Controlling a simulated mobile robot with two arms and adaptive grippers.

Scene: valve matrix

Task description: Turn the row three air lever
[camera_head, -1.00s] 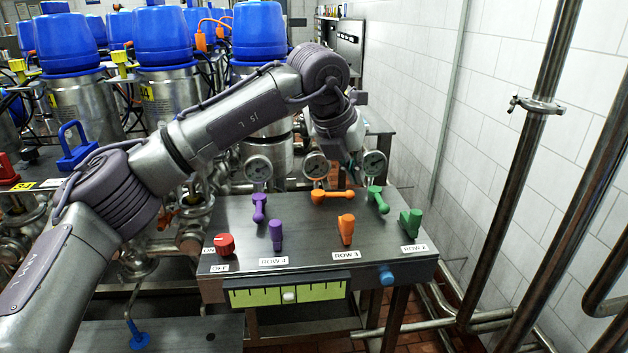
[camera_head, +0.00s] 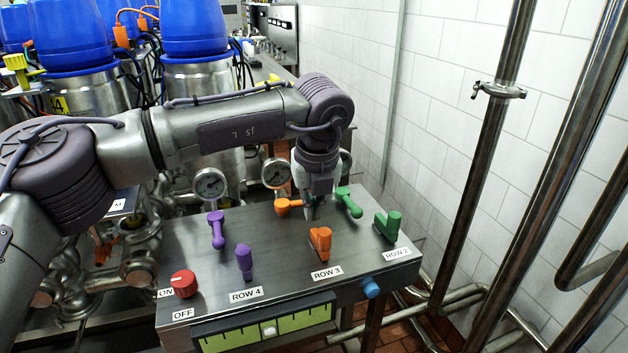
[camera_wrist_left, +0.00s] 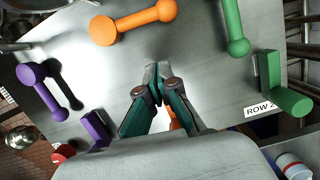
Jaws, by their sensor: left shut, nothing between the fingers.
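Row 3 of the steel panel has two orange levers; I cannot tell which is the air one. The back orange lever (camera_head: 289,206) lies sideways, its right part hidden by my left gripper in the head view. In the left wrist view this lever (camera_wrist_left: 133,22) shows whole. The front orange lever (camera_head: 320,244) stands above the ROW 3 label (camera_head: 327,272). It is mostly hidden behind the fingers in the wrist view. My left gripper (camera_head: 313,212) points down between the two orange levers, shut and empty; its fingertips (camera_wrist_left: 158,70) are together in the wrist view. My right gripper is out of view.
Purple levers (camera_head: 217,230) stand to the left and green levers (camera_head: 348,203) close to the right. A red ON/OFF knob (camera_head: 184,283) is at the panel's left. Gauges (camera_head: 210,185) line the panel's back edge. A tiled wall and pipes (camera_head: 480,170) are at right.

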